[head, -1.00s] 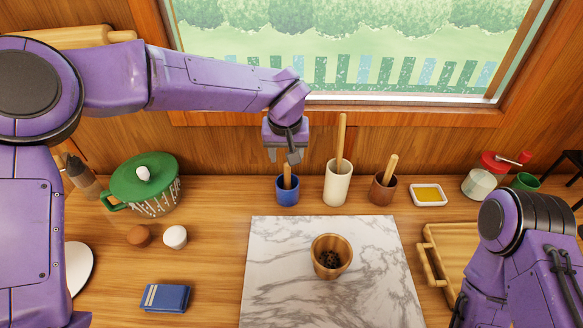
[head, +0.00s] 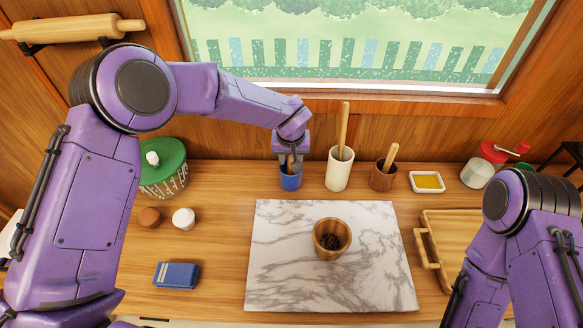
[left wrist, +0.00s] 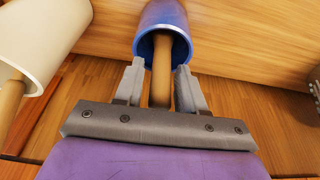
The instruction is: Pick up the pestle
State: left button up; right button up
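A wooden handle, taken as the pestle (head: 291,167), stands in a blue cup (head: 290,180) behind the marble board. Its lower end is hidden in the cup. My left gripper (head: 289,158) is over this cup. In the left wrist view, the fingers of my left gripper (left wrist: 160,70) are open on either side of the wooden handle (left wrist: 161,80), with gaps visible on both sides. The fingertips are close to the rim of the blue cup (left wrist: 160,20). Similar wooden handles stand in a white cup (head: 339,170) and a brown cup (head: 383,178). My right gripper is out of view.
A wooden bowl (head: 331,226) with dark grains sits on the marble board (head: 290,270). A yellow-filled dish (head: 427,190), a red-topped jar (head: 478,171) and a wooden tray (head: 428,248) are right. A green-lidded pot (head: 165,165), an egg-like white item (head: 184,218) and a blue packet (head: 176,275) are left.

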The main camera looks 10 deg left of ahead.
pick_arm(q)
grip_shut()
jog(key=shift+r, duration=0.1)
notch_tip(320, 180, up, 10)
jog(key=shift+f+b, duration=0.1)
jog(key=shift+b, duration=1)
